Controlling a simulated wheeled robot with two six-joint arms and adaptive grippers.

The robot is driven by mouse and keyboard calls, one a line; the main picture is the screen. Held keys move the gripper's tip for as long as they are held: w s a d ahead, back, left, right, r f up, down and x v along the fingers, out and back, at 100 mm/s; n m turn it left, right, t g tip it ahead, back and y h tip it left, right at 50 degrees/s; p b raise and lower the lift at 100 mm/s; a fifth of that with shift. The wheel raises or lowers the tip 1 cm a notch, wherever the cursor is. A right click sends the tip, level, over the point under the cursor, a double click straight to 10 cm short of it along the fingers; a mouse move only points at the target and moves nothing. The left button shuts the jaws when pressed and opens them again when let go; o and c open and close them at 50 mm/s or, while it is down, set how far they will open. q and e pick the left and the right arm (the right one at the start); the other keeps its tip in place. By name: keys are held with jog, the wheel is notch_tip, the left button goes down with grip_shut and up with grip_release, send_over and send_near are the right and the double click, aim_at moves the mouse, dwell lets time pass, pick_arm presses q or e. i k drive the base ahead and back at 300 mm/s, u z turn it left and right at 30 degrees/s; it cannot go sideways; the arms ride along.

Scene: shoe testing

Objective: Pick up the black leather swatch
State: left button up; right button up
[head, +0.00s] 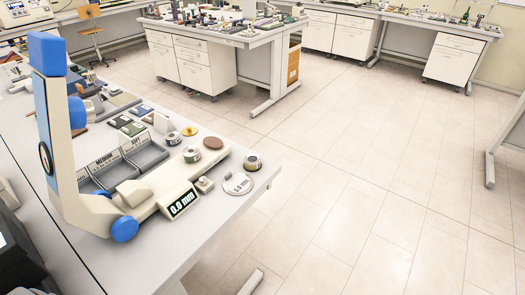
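Several small flat swatches lie on the left workbench, behind the labelled grey trays. I can make out no fingertips of my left gripper, and my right gripper is not in view.
Grey trays marked MEDIUM and SOFT (147,155) stand before the swatches. A gauge reading 0.0 mm (180,204) is near the bench's front edge, with a brown disc (213,143) and small round pieces nearby. Open floor (350,190) lies to the right; other benches stand behind.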

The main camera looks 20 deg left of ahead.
aim_at(120, 120)
jog(key=z, duration=0.25)
jog(key=i, duration=3.5)
jog(key=u, duration=2)
jog(key=i, duration=1.5)
jog(key=u, duration=3.35)
jog(key=i, duration=0.15)
jog(key=z, duration=0.2)
